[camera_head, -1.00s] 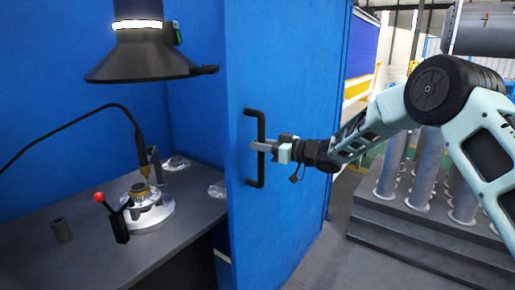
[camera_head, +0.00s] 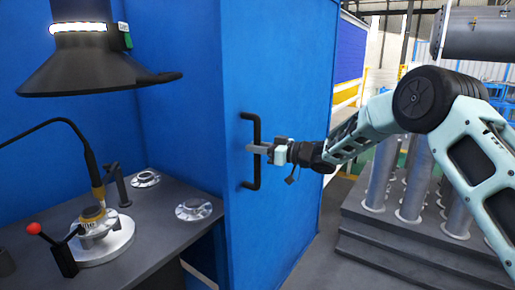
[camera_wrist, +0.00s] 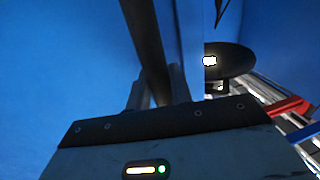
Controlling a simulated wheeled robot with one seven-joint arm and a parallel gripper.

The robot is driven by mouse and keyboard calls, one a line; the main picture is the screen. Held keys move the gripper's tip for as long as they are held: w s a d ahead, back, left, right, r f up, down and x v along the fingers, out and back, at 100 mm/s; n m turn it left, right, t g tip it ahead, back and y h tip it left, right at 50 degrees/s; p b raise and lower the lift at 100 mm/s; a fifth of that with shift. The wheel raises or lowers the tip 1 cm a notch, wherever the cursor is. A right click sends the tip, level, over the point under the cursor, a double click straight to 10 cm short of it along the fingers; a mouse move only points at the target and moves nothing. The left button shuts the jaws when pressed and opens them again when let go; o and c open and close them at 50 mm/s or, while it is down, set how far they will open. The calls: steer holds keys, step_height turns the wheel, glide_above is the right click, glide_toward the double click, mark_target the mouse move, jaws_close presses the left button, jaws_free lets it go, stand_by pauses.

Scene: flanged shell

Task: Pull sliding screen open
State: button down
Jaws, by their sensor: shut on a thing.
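The blue sliding screen (camera_head: 285,85) stands upright right of the workbench, with a black vertical bar handle (camera_head: 256,172) on its face. My gripper (camera_head: 259,149) is shut on the handle at about its middle, coming from the right. In the wrist view the dark handle (camera_wrist: 143,40) runs up between the two fingers of my gripper (camera_wrist: 157,88), with the blue screen surface (camera_wrist: 60,70) close beside it. The fingertips are partly hidden by the handle and the gripper body.
A dark workbench (camera_head: 150,240) stands at left with a round fixture (camera_head: 100,240), a red-knobbed lever (camera_head: 34,229) and flanged parts (camera_head: 194,209). A black extraction hood (camera_head: 90,65) hangs above. Grey cylinders (camera_head: 415,180) stand on a stepped platform (camera_head: 400,245) at right.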

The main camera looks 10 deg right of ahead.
steer(key=shift+r, duration=0.1)
steer(key=c, duration=1.3)
jaws_free()
steer(key=b+v, duration=0.3)
steer(key=v, duration=1.4)
steer(key=shift+s+d+b, duration=0.1)
steer(key=shift+b, duration=0.25)
